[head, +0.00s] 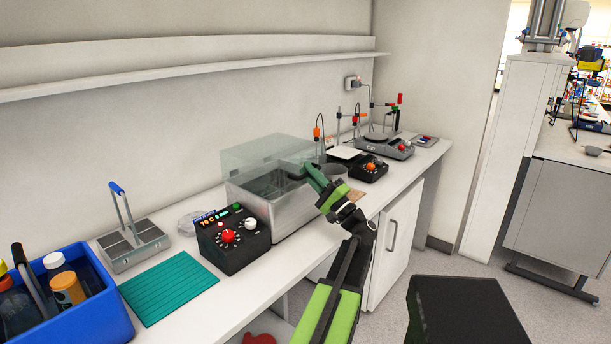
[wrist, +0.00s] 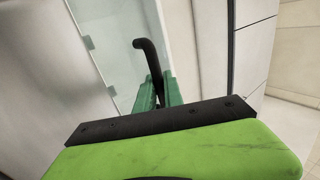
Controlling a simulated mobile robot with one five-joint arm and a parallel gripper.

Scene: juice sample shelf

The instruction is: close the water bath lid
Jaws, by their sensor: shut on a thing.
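The water bath (head: 285,219) is a steel tank on the bench, with its control box (head: 234,238) to the left. Its clear, greenish lid (head: 255,152) stands raised at a tilt over the tank, and the tank's inside shows beneath it. In the wrist view the lid (wrist: 112,35) is a glass pane with small hinges along its left side. My gripper (head: 306,174) is at the lid's right side. In the wrist view its green fingers (wrist: 159,92) are shut on the black, bent lid handle (wrist: 147,55). Where the handle joins the lid is unclear.
Left of the bath are a metal rack (head: 133,247) with a blue-tipped handle, a green mat (head: 168,288) and a blue crate (head: 84,318) of bottles. A black device (head: 366,167) and a scale (head: 386,146) stand right of the bath. A wall shelf (head: 190,77) runs above.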

